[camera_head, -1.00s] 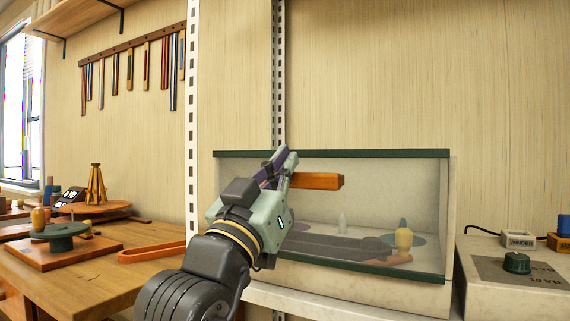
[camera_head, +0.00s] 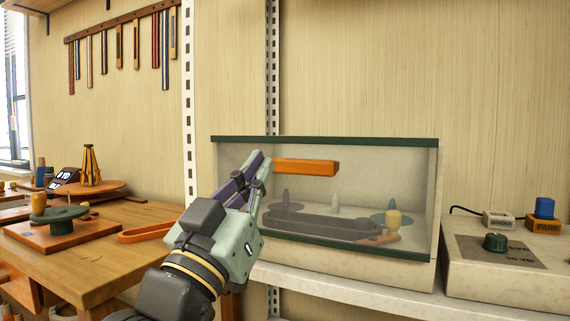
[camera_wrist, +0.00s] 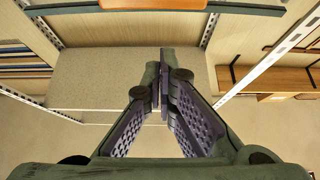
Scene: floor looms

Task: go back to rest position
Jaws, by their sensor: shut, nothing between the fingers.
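My gripper (camera_head: 254,170) is in front of the left part of a glass-fronted case with dark green edges (camera_head: 330,143). Its fingers are together with nothing held, and they also show shut in the wrist view (camera_wrist: 160,84). An orange bar-shaped handle (camera_head: 308,167) on the case front is just right of the fingertips in the head view. In the wrist view the orange handle (camera_wrist: 160,22) lies at the top edge, apart from the fingertips. The case's lower left is partly hidden by my gripper.
Inside the case are a dark long object (camera_head: 320,223) and a yellow-topped piece (camera_head: 393,222). A wooden bench (camera_head: 100,260) stands left with a green disc on a board (camera_head: 58,214). A control box with a dark green knob (camera_head: 495,242) stands right on the pale shelf.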

